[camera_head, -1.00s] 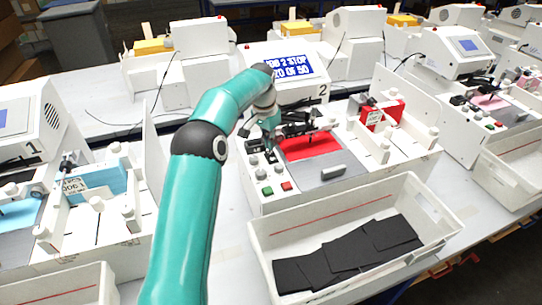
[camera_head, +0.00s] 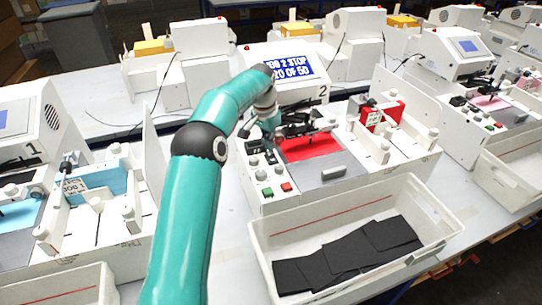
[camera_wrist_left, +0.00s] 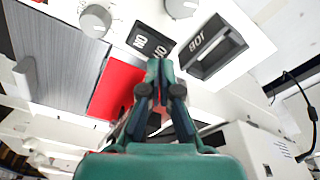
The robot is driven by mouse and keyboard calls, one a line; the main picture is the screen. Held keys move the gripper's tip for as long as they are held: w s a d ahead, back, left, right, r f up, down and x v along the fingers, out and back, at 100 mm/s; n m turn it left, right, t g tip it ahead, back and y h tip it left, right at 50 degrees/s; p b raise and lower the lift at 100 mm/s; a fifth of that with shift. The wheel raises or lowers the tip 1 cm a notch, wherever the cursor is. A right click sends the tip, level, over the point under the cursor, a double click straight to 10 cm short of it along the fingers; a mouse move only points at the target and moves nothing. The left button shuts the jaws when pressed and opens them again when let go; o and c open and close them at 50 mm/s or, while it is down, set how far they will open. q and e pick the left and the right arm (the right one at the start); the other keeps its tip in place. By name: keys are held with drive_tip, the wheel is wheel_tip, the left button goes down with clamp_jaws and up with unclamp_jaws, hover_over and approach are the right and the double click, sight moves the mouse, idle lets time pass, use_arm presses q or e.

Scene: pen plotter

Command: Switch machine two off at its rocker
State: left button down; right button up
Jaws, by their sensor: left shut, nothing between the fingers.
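Machine two (camera_head: 335,187) stands in the middle of the head view, with a tilted display (camera_head: 290,67) reading "JOB 2 STOP" and "20 OF 50". In the head view the gripper (camera_head: 271,142) is over the control panel, small and partly hidden. My right gripper is out of view.
A white bin (camera_head: 355,250) with black sheets stands in front of machine two. A red sheet (camera_head: 308,147) lies on its bed. Green and red buttons (camera_head: 286,187) are at its front. Machine one (camera_head: 85,190) is at the left, and another similar machine (camera_head: 480,115) is at the right.

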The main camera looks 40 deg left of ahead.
sight(270, 153)
use_arm(q)
drive_tip(key=shift+f+b, duration=0.65)
drive_tip(key=shift+f, duration=0.45)
idle(0.5)
drive_tip(key=shift+r, duration=0.1)
wheel_tip(270, 153, up, 5)
drive_tip(key=p, duration=0.5)
drive_tip(key=shift+w+r, duration=0.1)
drive_tip(key=shift+r, duration=0.85)
